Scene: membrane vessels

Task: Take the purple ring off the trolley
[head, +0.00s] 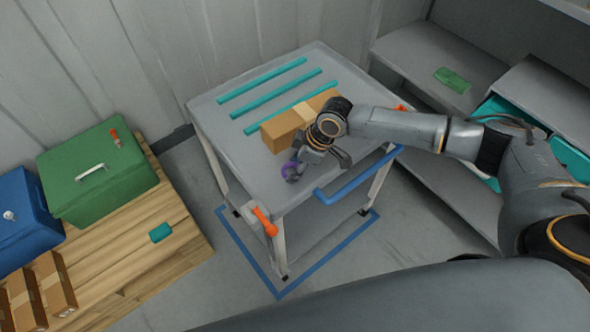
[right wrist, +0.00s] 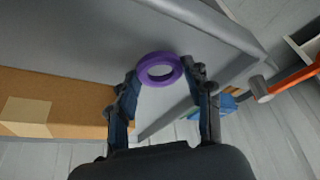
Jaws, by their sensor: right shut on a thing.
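The purple ring (head: 290,172) shows over the front left part of the grey trolley (head: 238,150) top in the head view, partly covered by my right gripper (head: 296,170). In the right wrist view the ring (right wrist: 160,69) sits between the two fingertips of my right gripper (right wrist: 161,80), which is shut on it. I cannot tell whether the ring touches the trolley top or is just above it. My left gripper is not in view.
A cardboard box (head: 282,126) lies close behind my right gripper on the trolley, with several teal strips (head: 262,74) beyond. A blue handle (head: 350,184) runs along the front. A green case (head: 95,172) stands left on a wooden pallet (head: 130,248). Shelves (head: 425,50) stand right.

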